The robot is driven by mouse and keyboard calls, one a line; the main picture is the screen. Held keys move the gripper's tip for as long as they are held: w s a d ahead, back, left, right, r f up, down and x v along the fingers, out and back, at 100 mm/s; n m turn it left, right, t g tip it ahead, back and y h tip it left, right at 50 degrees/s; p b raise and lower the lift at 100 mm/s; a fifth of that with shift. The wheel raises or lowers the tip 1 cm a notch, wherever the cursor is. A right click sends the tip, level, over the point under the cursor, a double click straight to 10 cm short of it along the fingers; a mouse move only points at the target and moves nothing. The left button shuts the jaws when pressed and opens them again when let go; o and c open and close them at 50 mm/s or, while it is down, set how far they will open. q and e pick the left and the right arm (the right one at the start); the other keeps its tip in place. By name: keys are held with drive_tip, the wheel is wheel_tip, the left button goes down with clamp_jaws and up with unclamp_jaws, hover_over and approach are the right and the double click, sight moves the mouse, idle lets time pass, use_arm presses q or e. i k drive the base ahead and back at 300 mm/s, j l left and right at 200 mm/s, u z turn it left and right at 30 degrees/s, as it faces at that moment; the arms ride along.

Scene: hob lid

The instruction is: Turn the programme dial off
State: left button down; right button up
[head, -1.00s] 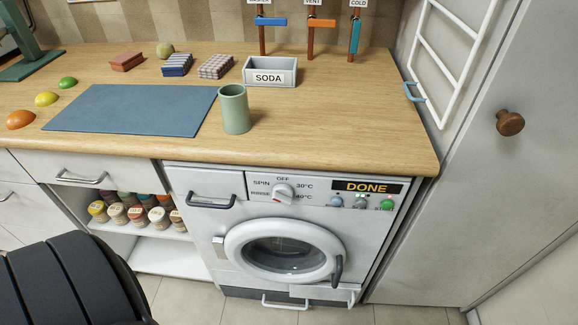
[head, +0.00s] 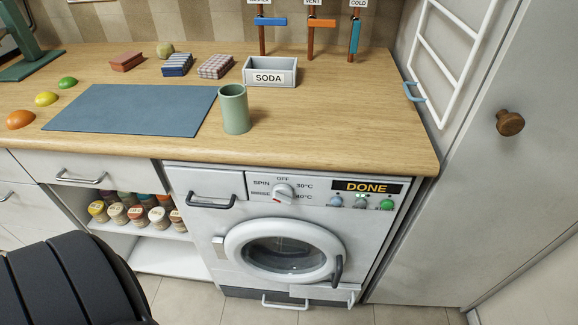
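The programme dial (head: 283,193) is a round white knob on the washing machine's front panel. OFF is printed above it, SPIN and RINSE to its left, 30°C and 40°C to its right. A small red mark shows at its lower left, toward the RINSE side. The washing machine (head: 215,259) stands under the counter with its round door (head: 336,237) closed. Its display (head: 367,186) reads DONE. Neither of my grippers is in view.
The wooden counter (head: 340,120) carries a green cup (head: 234,110), a SODA box (head: 270,72) and a blue mat (head: 130,110). A black padded shape (head: 75,280) fills the lower left. An open shelf (head: 160,258) with several jars is left of the machine.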

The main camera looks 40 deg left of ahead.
sight(283, 194)
drive_tip(key=j+u, duration=0.15)
drive_tip(key=u, duration=1)
drive_tip(key=k+j, duration=0.05)
